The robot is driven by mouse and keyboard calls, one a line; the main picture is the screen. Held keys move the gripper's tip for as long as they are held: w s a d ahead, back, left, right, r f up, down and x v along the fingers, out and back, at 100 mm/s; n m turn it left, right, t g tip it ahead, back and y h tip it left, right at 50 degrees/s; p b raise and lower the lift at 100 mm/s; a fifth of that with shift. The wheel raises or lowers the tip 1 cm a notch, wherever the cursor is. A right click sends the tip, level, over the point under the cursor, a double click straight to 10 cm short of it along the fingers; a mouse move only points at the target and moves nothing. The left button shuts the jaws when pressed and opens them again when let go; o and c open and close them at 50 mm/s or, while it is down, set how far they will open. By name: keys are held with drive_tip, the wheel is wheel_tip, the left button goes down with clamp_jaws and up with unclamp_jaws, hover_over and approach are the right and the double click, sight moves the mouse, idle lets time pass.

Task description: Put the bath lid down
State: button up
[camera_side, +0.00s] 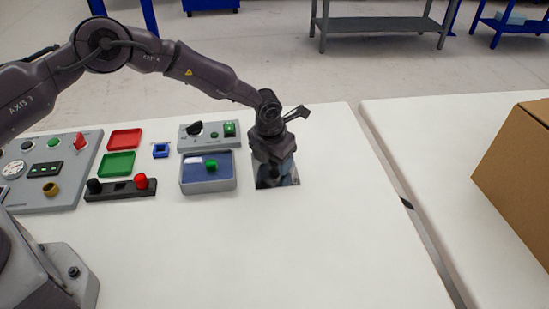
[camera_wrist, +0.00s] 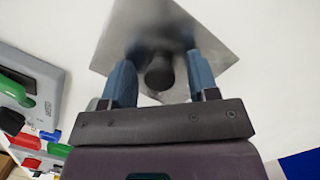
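The bath lid is a shiny metal plate (camera_side: 291,180) with a dark round knob. In the side view it appears to lie flat on the white table, right of the bath. In the wrist view the lid (camera_wrist: 112,45) fills the upper middle, and its knob (camera_wrist: 160,72) sits between my fingers. My gripper (camera_side: 275,172) is directly over the lid, pointing down. In the wrist view my gripper (camera_wrist: 160,78) has its blue fingers apart, with visible gaps beside the knob. The bath (camera_side: 208,187) is a grey box with blue inside, uncovered, holding a green piece (camera_side: 211,166).
A grey unit with a green switch (camera_side: 230,129) stands behind the bath. Left are red (camera_side: 125,139) and green (camera_side: 117,164) trays, a blue holder (camera_side: 160,151), a dark block with knobs (camera_side: 120,190) and a control panel. The table's front is clear. A cardboard box (camera_side: 520,165) stands far right.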

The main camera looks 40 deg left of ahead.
wheel_tip(320, 180, up, 12)
drive_tip(key=s+r, duration=0.1)
drive_tip(key=s, duration=0.1)
wheel_tip(320, 180, up, 11)
drive_tip(key=n+t+y, duration=0.1)
drive_tip(key=n, duration=0.7)
hover_over(269, 172)
drive_tip(key=s+a, duration=0.3)
drive_tip(key=s, duration=0.2)
drive_tip(key=s+a+r+n+t, duration=0.1)
drive_tip(key=s+a+r+n, duration=0.4)
drive_tip(key=s+r+n, duration=0.35)
drive_tip(key=s+a+r+n+t, duration=0.1)
drive_tip(key=s+a+n, duration=0.1)
drive_tip(key=s+n, duration=0.7)
drive_tip(key=s+a+r+n+h, duration=0.1)
drive_tip(key=s+a+n, duration=0.2)
drive_tip(key=s+n, duration=0.7)
drive_tip(key=shift+t, duration=0.4)
